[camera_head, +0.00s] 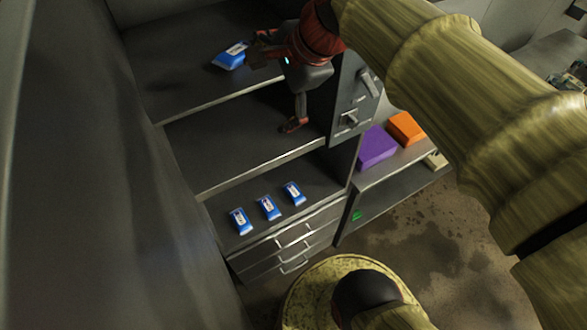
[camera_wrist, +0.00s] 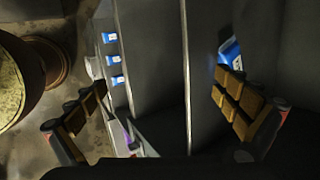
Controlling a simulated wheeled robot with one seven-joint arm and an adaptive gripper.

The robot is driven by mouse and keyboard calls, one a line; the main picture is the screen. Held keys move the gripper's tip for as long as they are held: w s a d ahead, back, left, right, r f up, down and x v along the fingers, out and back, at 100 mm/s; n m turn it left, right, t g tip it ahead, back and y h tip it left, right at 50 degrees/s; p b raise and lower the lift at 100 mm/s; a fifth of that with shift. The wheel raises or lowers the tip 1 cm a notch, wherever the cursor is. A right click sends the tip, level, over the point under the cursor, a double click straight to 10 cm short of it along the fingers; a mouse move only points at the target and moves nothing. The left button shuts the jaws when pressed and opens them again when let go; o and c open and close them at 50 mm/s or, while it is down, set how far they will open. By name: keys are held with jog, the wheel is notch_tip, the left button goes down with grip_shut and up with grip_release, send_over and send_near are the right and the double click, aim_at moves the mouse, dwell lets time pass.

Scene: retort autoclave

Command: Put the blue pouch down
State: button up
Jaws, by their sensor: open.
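A blue pouch with a white label (camera_head: 231,56) lies on the upper dark shelf in the head view, close to one finger of my gripper. My gripper (camera_head: 275,90) is wide open, with one finger by this pouch and the other lower, over the middle shelf. In the wrist view, my gripper (camera_wrist: 161,84) shows nothing held between its padded fingers. The same blue pouch (camera_wrist: 229,50) shows just beyond the right finger, which partly hides it. I cannot tell whether that finger touches it.
Three blue pouches (camera_head: 268,207) lie in a row on the lowest shelf. A grey control panel (camera_head: 352,100) stands right of my gripper. A purple block (camera_head: 377,148) and an orange block (camera_head: 406,128) lie on a side surface. The middle shelf (camera_head: 225,145) is largely clear.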

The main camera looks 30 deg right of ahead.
jog(key=s+a+f+n+g+h, duration=0.1)
jog(key=s+f+n+h, duration=0.1)
jog(key=s+f+n, duration=0.9)
jog(key=shift+s+a+n, duration=0.25)
jog(key=shift+s+n, duration=0.2)
jog(key=shift+n, duration=3.15)
jog(key=shift+s, duration=0.1)
